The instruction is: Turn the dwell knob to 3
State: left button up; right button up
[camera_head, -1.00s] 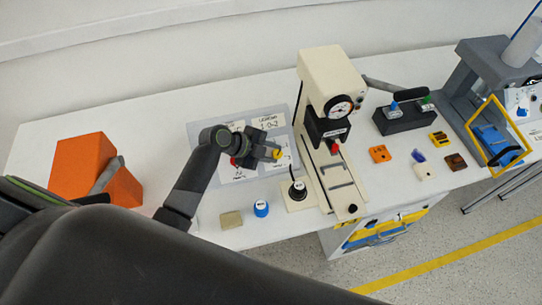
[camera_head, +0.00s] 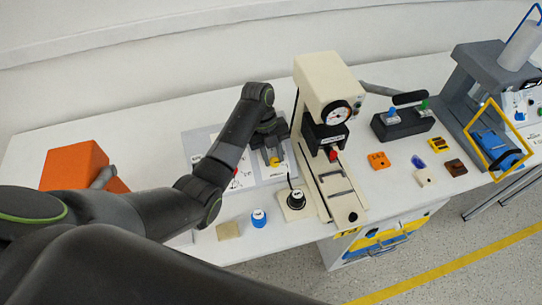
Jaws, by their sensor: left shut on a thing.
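The control panel (camera_head: 206,140) is a light grey sheet with white labelled fields, lying on the table left of the cream press. A yellow knob (camera_head: 274,161) shows at the panel's right side. My left gripper (camera_head: 271,152) reaches down over the panel and is shut at this knob; its fingers are mostly hidden by the wrist. A bit of red (camera_head: 236,172) shows at the panel's lower middle, partly behind my arm. The labels are too small or covered to read, so I cannot tell the dwell knob's name or setting. My right gripper is not in view.
The cream press (camera_head: 325,85) with its dial stands just right of the panel. A black knob on a cream base (camera_head: 291,203), a blue-and-white cap (camera_head: 259,217) and a beige block (camera_head: 228,231) lie in front. An orange box (camera_head: 72,163) stands at left.

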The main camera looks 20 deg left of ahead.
pick_arm(q)
jog(key=shift+w+d+m+g+y+p, duration=0.1)
jog(key=shift+d+m+g+y+p, duration=0.1)
jog(key=shift+m+g+y, duration=0.3)
jog(key=shift+w+d+m+g+y+p, duration=0.15)
jog(key=shift+m+g+y, duration=0.15)
jog(key=shift+m+y, duration=0.35)
jog(key=shift+d+m+g+y, duration=0.1)
jog(key=shift+m+g+y, duration=0.2)
jog(key=shift+m+y, duration=0.25)
jog(key=shift+f, duration=0.1)
jog(key=o, duration=1)
jog(key=shift+p, duration=0.35)
notch_tip(320, 180, up, 10)
jog(key=p, duration=0.9)
